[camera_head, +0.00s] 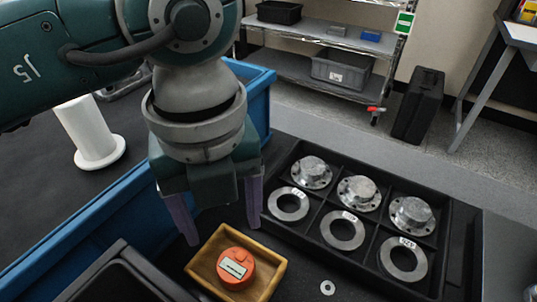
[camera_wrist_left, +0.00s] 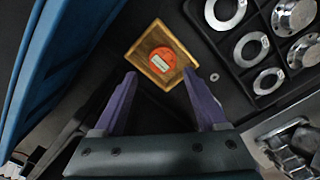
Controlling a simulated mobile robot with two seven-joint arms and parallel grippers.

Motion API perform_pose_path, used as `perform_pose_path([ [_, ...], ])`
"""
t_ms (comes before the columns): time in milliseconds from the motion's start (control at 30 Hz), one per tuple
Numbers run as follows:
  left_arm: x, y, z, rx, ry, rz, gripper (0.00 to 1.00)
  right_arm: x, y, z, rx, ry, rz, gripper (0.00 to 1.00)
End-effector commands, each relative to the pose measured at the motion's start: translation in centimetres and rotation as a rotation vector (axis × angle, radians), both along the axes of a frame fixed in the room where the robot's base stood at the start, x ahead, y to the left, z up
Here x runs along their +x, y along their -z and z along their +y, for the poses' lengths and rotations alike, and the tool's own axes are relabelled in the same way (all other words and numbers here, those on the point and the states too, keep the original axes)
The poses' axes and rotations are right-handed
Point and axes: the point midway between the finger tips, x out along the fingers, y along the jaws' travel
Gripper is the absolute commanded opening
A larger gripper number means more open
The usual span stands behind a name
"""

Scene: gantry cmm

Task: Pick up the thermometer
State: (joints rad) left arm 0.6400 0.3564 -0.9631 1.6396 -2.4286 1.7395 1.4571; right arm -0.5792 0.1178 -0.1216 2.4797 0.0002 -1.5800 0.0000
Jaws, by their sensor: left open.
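The thermometer appears to be the round orange device (camera_head: 238,264) with a small pale display. It lies in a small wooden tray (camera_head: 275,277) at the bottom of the head view. The device also shows in the left wrist view (camera_wrist_left: 162,60), inside the wooden tray (camera_wrist_left: 183,73) ahead of the fingertips. My left gripper (camera_head: 222,234) points down with its two purple fingers spread wide and nothing between them. It hangs above and just behind the tray, apart from the device. It also shows in the left wrist view (camera_wrist_left: 160,73). My right gripper is in neither view.
A black compartment tray (camera_head: 450,238) with metal flanges and rings stands right of the wooden tray. A small washer (camera_head: 327,287) lies between them. A blue bin (camera_head: 262,95) and its long blue edge run behind and left. A white spool (camera_head: 88,133) stands further left.

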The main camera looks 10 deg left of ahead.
Motion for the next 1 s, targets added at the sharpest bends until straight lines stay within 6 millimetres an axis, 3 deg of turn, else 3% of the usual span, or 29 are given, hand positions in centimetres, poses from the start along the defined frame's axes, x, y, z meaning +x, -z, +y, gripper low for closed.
perform_pose_path([
  [100, -0.2, 2.2, -0.1, -0.001, 0.001, 0.004, 0.74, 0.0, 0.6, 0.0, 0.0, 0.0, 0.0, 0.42],
  [333, -0.3, 4.3, -0.3, -0.005, 0.004, 0.004, 0.74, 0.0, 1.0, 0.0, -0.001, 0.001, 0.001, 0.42],
  [600, -0.6, 8.3, -0.7, -0.006, 0.004, 0.002, 0.74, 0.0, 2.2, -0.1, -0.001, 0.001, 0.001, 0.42],
  [900, -0.6, 8.7, -0.7, -0.008, 0.005, 0.001, 0.74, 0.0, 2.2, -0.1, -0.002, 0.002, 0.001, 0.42],
  [1000, -0.6, 8.6, -0.7, -0.008, 0.005, 0.001, 0.63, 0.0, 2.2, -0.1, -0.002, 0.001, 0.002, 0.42],
])
